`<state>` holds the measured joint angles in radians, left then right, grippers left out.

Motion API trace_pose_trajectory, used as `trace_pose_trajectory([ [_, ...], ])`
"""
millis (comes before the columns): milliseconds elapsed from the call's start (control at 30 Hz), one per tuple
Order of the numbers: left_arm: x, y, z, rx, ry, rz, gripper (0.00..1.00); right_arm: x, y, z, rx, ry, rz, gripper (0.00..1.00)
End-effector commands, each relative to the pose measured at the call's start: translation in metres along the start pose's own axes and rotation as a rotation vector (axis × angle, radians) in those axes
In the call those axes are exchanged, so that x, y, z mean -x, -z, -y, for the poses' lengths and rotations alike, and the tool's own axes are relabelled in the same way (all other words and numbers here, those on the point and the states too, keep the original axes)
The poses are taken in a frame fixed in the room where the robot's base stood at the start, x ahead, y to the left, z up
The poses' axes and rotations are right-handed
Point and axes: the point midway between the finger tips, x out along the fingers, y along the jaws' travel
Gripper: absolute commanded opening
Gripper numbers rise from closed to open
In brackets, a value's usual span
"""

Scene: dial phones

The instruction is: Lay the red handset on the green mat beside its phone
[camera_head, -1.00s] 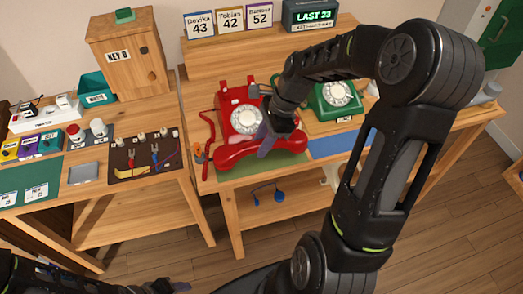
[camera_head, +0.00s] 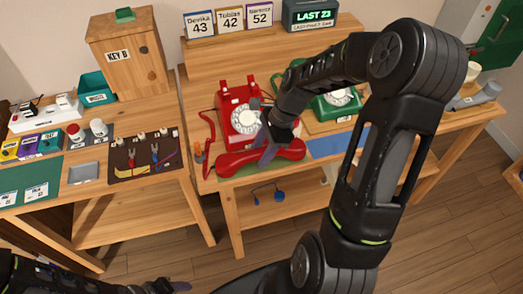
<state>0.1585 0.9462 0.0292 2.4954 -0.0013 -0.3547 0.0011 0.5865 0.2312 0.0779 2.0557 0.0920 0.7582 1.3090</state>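The red phone (camera_head: 240,108) stands on the wooden desk with its cradle empty. Its red handset (camera_head: 237,163) lies crosswise in front of it, over the green mat (camera_head: 284,167), which shows as a thin strip along its front. I cannot tell whether the handset touches the mat. My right gripper (camera_head: 266,153) is at the handset's middle, with one finger across its near side; the other is hidden. It appears shut on the handset. My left gripper (camera_head: 168,287) is low at the bottom edge, away from the desk, and its fingers are unclear.
A green phone (camera_head: 335,104) stands to the right, partly behind my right arm, with a blue mat (camera_head: 325,147) in front. The left table holds a key cabinet (camera_head: 130,60), a tool mat (camera_head: 143,158) and cups.

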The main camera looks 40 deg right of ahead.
Motion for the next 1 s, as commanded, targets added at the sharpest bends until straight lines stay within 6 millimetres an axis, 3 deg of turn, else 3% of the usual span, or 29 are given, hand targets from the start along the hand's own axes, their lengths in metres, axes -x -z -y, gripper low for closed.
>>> trace_pose_trajectory([
  [467,0.001,0.000,0.000,0.000,0.000,0.000,0.54,0.010,-0.001,0.001,0.000,0.003,-0.001,0.51],
  [1000,-0.004,0.000,0.002,0.000,0.000,0.000,0.54,0.109,-0.001,0.001,0.000,0.003,-0.001,0.51],
])
